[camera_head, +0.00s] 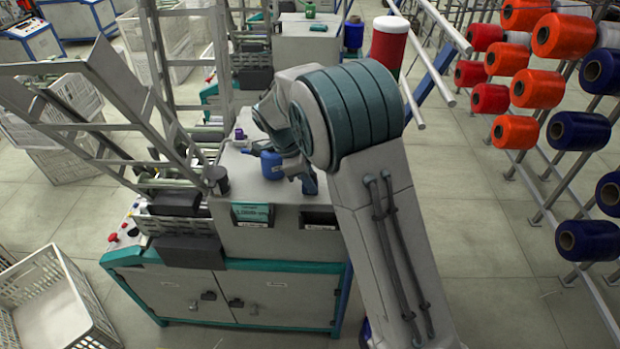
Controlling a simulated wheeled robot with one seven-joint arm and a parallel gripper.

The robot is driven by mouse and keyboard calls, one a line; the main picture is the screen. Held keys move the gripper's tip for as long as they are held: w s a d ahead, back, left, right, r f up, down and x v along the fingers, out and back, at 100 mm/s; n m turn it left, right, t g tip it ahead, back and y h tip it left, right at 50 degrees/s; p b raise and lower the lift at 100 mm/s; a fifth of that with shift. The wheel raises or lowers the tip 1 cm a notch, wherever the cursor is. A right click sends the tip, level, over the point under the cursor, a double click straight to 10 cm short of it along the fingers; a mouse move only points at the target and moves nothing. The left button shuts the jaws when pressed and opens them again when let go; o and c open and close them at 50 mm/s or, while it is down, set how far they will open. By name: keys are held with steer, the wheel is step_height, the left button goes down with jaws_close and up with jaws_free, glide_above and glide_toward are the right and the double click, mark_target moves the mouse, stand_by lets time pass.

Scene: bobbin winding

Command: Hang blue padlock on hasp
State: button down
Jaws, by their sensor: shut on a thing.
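My arm (350,110) rises from the lower right and bends over the grey machine top. I cannot make out a blue padlock anywhere. I also cannot make out a hasp for certain; two small dark fittings (222,300) sit near the meeting edges of the cabinet doors, too small to identify.
Slanted metal frames (90,120) rise at left. A white crate (55,300) is lower left. A spool rack (560,140) stands right, with open floor (490,240) before it.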

steer(key=shift+f, duration=0.2)
steer(key=c, duration=1.3)
jaws_free()
steer(key=shift+r, duration=0.1)
steer(key=shift+r, duration=0.25)
steer(key=b+v, duration=0.2)
steer(key=v, duration=1)
steer(key=shift+f, duration=0.2)
